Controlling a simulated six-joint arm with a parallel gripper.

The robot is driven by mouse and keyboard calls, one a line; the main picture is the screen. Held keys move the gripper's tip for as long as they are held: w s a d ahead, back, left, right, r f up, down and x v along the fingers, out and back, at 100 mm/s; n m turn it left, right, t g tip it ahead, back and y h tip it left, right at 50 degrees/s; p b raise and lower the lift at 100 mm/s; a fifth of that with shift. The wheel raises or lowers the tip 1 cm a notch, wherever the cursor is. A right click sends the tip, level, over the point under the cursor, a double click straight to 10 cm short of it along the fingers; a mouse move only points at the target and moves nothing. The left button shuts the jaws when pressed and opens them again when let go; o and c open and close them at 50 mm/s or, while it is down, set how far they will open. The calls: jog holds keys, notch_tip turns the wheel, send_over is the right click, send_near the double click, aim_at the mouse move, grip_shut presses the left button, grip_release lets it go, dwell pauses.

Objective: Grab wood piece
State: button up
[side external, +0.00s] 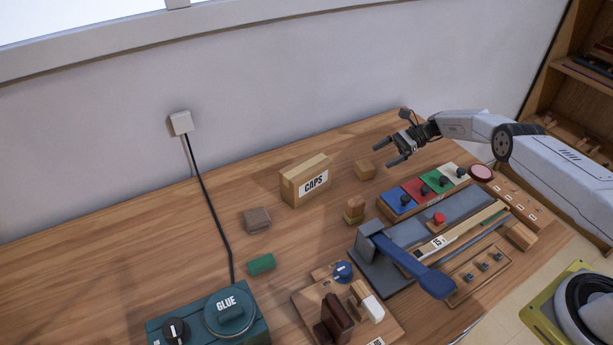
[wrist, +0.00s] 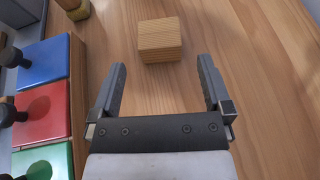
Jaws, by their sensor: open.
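A small light wood block (side external: 365,170) lies on the table to the right of the box marked CAPS. In the wrist view the wood block (wrist: 160,40) sits just beyond the fingertips, roughly centred between them and apart from both. My gripper (side external: 385,155) is open and empty, above the table and to the right of the block. In the wrist view my gripper (wrist: 162,75) shows its two fingers spread wide, with bare table between them.
The CAPS box (side external: 306,180) stands left of the block. A small wood piece (side external: 354,210) stands in front. Blue, red, green and white panels with black knobs (side external: 422,188) lie to the right.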

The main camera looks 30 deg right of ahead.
aim_at(365, 164)
jog(key=shift+x, duration=3.55)
jog(key=shift+s, duration=0.1)
jog(key=shift+r, duration=0.1)
jog(key=c, duration=1.1)
jog(key=shift+r, duration=0.2)
jog(key=shift+c, duration=0.2)
